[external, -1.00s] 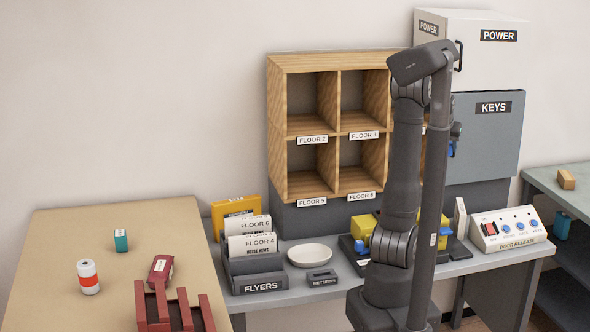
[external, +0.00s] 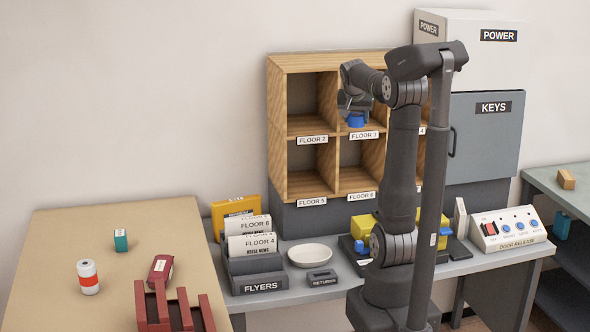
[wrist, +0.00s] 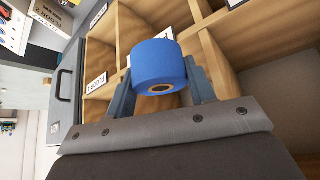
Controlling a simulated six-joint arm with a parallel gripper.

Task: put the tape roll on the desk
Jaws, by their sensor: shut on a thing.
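The tape roll (wrist: 158,65) is blue with a brown core. My gripper (wrist: 160,85) is shut on it, with one finger on each side of the roll in the wrist view. In the external view my gripper (external: 355,106) and the blue roll (external: 356,119) are in front of the upper middle opening of the wooden shelf, above the FLOOR 3 label. The tan desk (external: 100,240) is at the left, well away from my gripper.
On the desk stand a teal box (external: 121,240), a white and red can (external: 88,277), a dark red item (external: 160,269) and a red rack (external: 172,308). The wooden shelf (external: 272,130) surrounds the roll's background. A flyer holder (external: 257,275) and bowl (external: 310,255) stand on the grey counter.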

